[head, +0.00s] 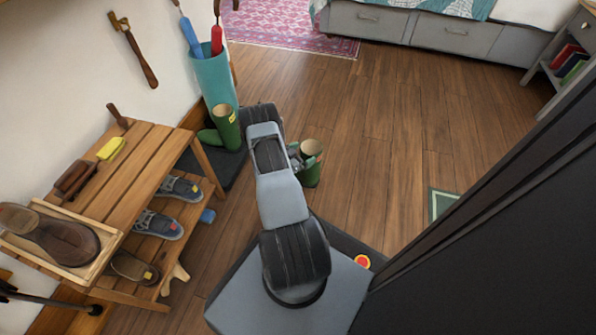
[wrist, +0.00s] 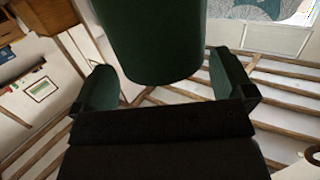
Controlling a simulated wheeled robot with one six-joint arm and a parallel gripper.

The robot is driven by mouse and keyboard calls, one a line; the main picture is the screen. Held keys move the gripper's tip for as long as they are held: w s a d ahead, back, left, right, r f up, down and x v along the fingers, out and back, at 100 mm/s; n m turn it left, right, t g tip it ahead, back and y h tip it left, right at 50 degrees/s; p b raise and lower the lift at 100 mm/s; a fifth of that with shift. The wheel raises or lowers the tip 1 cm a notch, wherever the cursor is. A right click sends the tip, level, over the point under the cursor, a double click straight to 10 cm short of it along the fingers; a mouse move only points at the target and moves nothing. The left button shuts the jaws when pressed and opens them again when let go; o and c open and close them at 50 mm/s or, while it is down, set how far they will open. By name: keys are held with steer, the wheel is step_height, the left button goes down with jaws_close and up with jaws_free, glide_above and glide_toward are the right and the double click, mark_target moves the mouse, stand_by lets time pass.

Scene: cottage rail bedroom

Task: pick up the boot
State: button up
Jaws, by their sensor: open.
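A green boot (head: 311,165) with a tan-lined opening stands upright on the wood floor, just right of my arm. My gripper (head: 297,158) is at its left side, partly hidden behind my arm. In the wrist view, a dark green boot shaft (wrist: 150,40) fills the top middle, in line with the space between my two open fingers (wrist: 164,85). Gaps show between it and each finger, so I see no grip.
A wooden shoe bench (head: 140,165) with shoes below and brushes on top stands at the left. A teal umbrella stand (head: 215,80) is behind the mat. A dark panel (head: 500,230) blocks the right front. The wood floor (head: 390,120) is clear toward the bed.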

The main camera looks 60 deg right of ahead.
steer(key=shift+s+d, duration=0.15)
steer(key=shift+d, duration=0.25)
steer(key=shift+c, duration=0.5)
steer(key=c, duration=1.2)
steer(key=shift+c, duration=0.2)
steer(key=shift+r, duration=0.1)
